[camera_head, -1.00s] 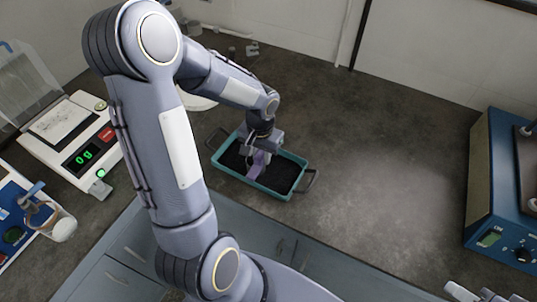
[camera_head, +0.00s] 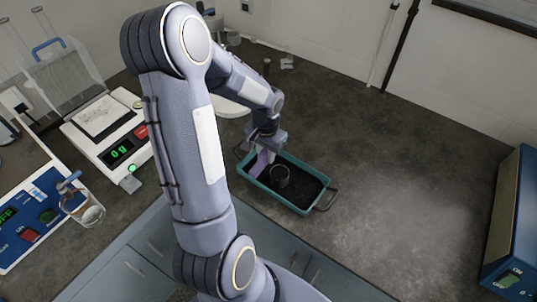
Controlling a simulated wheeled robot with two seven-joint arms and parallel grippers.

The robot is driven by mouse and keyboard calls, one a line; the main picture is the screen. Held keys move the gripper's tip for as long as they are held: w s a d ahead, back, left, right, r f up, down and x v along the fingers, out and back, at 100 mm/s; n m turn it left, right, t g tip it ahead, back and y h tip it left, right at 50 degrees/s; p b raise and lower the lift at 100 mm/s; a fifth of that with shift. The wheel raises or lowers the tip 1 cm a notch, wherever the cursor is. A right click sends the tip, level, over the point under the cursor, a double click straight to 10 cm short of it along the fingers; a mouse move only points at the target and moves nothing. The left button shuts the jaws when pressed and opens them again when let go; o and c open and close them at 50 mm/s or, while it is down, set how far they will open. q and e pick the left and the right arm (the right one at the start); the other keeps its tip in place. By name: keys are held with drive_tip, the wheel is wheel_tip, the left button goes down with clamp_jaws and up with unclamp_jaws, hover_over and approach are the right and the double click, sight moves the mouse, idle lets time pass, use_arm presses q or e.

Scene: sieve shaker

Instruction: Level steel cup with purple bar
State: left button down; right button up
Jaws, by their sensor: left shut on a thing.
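A teal tray (camera_head: 300,208) with two side handles stands on the bench and holds black material. The steel cup (camera_head: 281,175) stands in the middle of this material, and its dark rim shows. Its contents look dark, and I cannot tell whether they are level. My left gripper (camera_head: 264,150) is shut on the purple bar (camera_head: 260,163), over the left end of the tray. The bar hangs down left of the cup, apart from it in the picture. My right gripper is not in view.
A scale (camera_head: 108,132) reading 0 g stands at the left. In front of it are a glass beaker (camera_head: 90,213) and a blue-and-white device (camera_head: 32,222). A blue machine (camera_head: 513,225) stands at the right edge. The bench right of the tray is clear.

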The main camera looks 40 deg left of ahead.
use_arm(q)
drive_tip(key=shift+r+p, duration=1.2)
drive_tip(key=shift+r, duration=0.8)
